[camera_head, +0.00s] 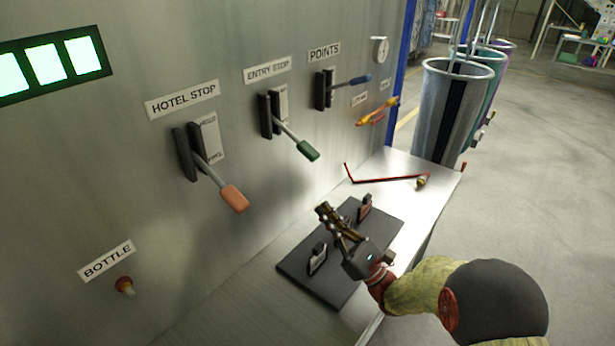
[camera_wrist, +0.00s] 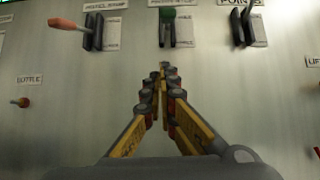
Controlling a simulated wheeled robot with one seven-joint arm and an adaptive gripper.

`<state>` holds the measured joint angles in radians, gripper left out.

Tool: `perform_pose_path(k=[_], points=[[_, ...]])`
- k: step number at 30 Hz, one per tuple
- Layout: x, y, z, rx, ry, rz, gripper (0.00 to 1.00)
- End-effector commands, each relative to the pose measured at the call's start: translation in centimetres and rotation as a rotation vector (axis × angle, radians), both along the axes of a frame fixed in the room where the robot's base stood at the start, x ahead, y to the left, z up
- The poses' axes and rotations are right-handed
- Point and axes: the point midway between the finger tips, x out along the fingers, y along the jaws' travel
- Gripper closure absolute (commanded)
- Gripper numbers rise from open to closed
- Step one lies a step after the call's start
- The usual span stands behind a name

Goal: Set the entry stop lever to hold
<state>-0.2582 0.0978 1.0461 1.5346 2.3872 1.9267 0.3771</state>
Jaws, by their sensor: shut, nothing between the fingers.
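The entry stop lever (camera_head: 308,150) has a green grip on a metal rod and sticks out of a dark slotted bracket under the ENTRY STOP label (camera_head: 267,69). Its rod slopes down to the right in the head view. In the wrist view its green grip (camera_wrist: 167,13) shows at the top centre. A small white plate (camera_head: 281,103) beside the bracket has print too small to read. My gripper (camera_head: 323,209) is shut and empty, in front of the panel and below the lever, apart from it. In the wrist view my gripper's fingertips (camera_wrist: 163,68) meet, pointing toward the panel.
The orange-gripped hotel stop lever (camera_head: 234,198) is to the left and the blue-gripped points lever (camera_head: 361,79) to the right. A red bottle button (camera_head: 125,286) is low on the panel. A dark mat (camera_head: 300,270) and a bent red rod (camera_head: 385,180) lie on the shelf below.

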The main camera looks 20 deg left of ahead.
Motion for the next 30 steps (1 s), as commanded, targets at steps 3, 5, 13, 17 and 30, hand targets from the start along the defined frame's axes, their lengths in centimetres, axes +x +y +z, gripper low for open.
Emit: perform_pose_path(k=[3,5,13,17,30], points=[[0.5,-0.4,-0.5,0.023,0.011,-0.018,1.00],[0.5,-0.4,-0.5,0.025,0.011,-0.020,1.00],[0.5,-0.3,-0.4,0.023,0.010,-0.020,1.00],[0.8,0.4,0.2,0.023,0.007,-0.020,1.00],[3.1,6.3,5.2,0.023,0.006,-0.018,1.00]])
